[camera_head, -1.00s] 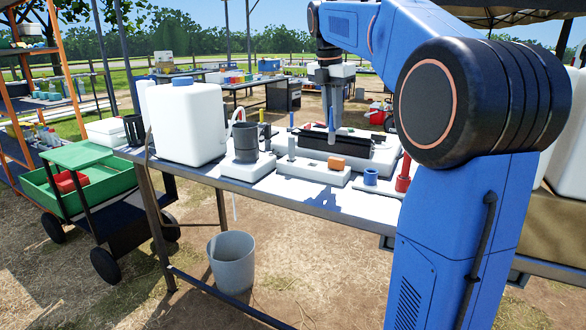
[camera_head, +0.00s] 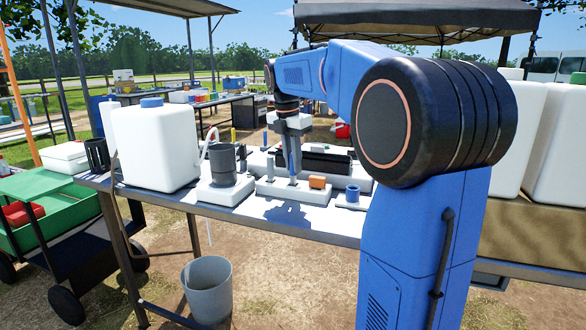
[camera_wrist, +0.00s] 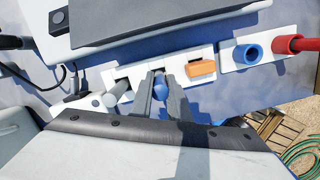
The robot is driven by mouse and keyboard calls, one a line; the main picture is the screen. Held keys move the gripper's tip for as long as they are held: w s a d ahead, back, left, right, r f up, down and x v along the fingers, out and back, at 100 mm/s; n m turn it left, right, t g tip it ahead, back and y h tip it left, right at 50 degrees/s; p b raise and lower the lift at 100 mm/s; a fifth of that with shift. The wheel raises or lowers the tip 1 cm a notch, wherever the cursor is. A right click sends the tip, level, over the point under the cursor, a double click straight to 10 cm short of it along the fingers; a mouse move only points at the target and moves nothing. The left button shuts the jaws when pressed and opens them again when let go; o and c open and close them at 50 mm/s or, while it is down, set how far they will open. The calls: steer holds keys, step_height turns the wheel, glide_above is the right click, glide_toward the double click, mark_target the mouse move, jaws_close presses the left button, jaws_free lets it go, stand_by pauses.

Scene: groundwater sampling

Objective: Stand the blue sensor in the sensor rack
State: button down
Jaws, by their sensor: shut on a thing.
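The blue sensor (camera_head: 291,168) is upright between the fingers of my gripper (camera_head: 291,146). It also shows in the wrist view (camera_wrist: 161,91), where the gripper (camera_wrist: 161,84) is shut on it. The sensor rack (camera_head: 286,194) is a low white block on the table, also in the wrist view (camera_wrist: 126,73). The sensor is over the rack's middle, between a grey sensor (camera_head: 270,168) and an orange block (camera_head: 317,182). Its lower end looks close to the rack top. The slot beneath is hidden, so I cannot tell whether the tip is inside.
A grey cup (camera_head: 222,164) on a white base and a large white canister (camera_head: 155,148) stand left. A blue ring holder (camera_head: 352,193) is right of the rack; a red sensor (camera_wrist: 294,44) stands beside it in the wrist view. A dark-topped case (camera_head: 325,160) lies behind.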

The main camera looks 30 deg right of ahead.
steer(key=shift+f, duration=0.85)
steer(key=shift+f, duration=0.15)
steer(key=c, duration=1.7)
jaws_free()
steer(key=r, duration=0.4)
steer(key=a+r, duration=0.1)
steer(key=r, duration=0.7)
steer(key=shift+s+a+r, duration=0.1)
steer(key=shift+s+a, duration=0.15)
steer(key=shift+a, duration=0.1)
steer(key=s+a+f+m+t, duration=0.1)
steer(key=s+a+f+m, duration=0.3)
steer(key=s+f+m, duration=0.3)
steer(key=s+a+f+m+t+y, duration=0.1)
steer(key=s+a+f+m, duration=0.4)
steer(key=s+f, duration=0.7)
steer(key=s+a+f+m+t, duration=0.2)
steer(key=s+a+f+m, duration=0.3)
steer(key=s+f+m, duration=0.4)
steer(key=shift+s+f+y, duration=0.4)
steer(key=shift+s+f, duration=0.45)
steer(key=shift+f, duration=0.05)
